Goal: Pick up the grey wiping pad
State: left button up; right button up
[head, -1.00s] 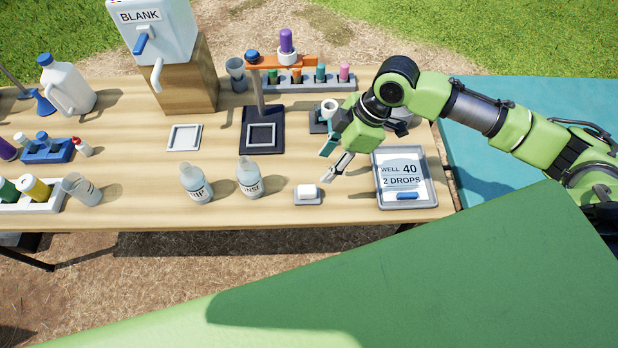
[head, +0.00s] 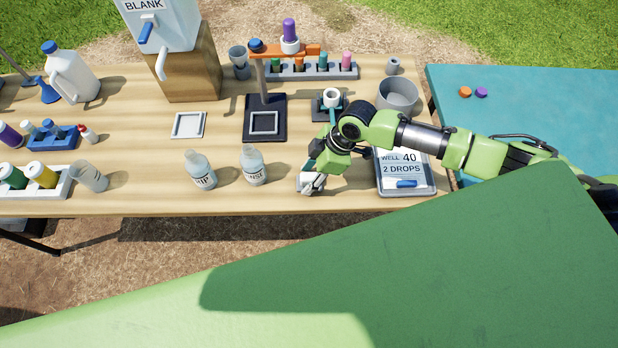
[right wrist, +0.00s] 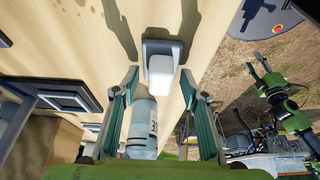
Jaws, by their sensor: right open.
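The wiping pad shows in the right wrist view as a pale grey-white block (right wrist: 161,72) by a dark grey tray (right wrist: 157,47). In the head view my right gripper (head: 311,187) is low over the pad's place and covers most of it. In the right wrist view my right gripper (right wrist: 160,76) is open, with one finger on each side of the pad's near end. I see no finger touching it. My left gripper (right wrist: 257,67) is small in the right wrist view; its jaw state is unclear.
Two labelled bottles, one (head: 201,171) and a second (head: 253,166), stand left of my right gripper. The table's front edge is close to my right gripper.

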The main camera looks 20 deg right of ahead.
jog(key=shift+s, duration=0.1)
jog(key=c, duration=1.1)
jog(key=shift+r+b, duration=0.35)
jog(key=shift+r, duration=0.15)
jog(key=s+a+r+b, duration=0.2)
jog(key=s+a+r, duration=0.5)
jog(key=s+r, duration=0.5)
jog(key=shift+a, duration=0.15)
